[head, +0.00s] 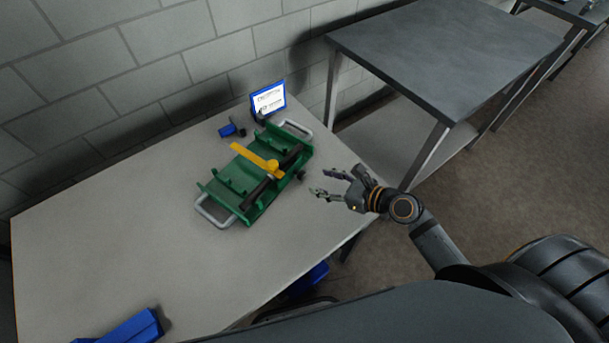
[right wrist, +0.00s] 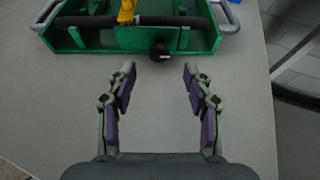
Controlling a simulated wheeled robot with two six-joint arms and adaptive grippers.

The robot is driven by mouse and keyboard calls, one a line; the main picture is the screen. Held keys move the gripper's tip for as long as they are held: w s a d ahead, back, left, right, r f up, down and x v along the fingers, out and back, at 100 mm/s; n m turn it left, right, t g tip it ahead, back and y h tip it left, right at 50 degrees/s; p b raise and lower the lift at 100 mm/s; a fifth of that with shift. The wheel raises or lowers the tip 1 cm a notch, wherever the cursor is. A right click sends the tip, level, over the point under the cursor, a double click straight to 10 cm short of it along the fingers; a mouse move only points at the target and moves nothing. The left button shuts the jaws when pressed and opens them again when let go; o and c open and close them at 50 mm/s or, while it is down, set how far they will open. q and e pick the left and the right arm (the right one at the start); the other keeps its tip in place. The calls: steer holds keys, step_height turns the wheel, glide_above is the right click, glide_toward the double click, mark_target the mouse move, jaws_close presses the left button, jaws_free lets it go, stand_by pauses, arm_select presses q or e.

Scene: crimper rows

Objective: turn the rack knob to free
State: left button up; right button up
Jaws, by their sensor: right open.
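The green rack (head: 232,190) with grey handles sits on the table, its long side facing my right arm. It also shows at the top of the right wrist view (right wrist: 95,40). A black round knob (head: 301,175) sticks out of its near side, and it shows in the right wrist view (right wrist: 159,50). A yellow lever (head: 252,157) lies across the rack and a dark bar. My right gripper (head: 322,183) is open and empty, to the right of the rack. In the right wrist view its fingers (right wrist: 158,72) point at the knob, apart from it. My left gripper is out of view.
A blue-framed sign (head: 268,100) and a small blue object (head: 230,129) stand behind the rack by the block wall. A blue item (head: 130,329) lies at the table's near left. The grey table (head: 95,225) is otherwise clear. A dark metal table (head: 445,45) stands at the right.

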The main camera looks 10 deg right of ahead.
mark_target(304, 175)
steer(key=x, duration=0.6)
steer(key=shift+w+a+f, duration=0.25)
steer(key=shift+w+a, duration=0.1)
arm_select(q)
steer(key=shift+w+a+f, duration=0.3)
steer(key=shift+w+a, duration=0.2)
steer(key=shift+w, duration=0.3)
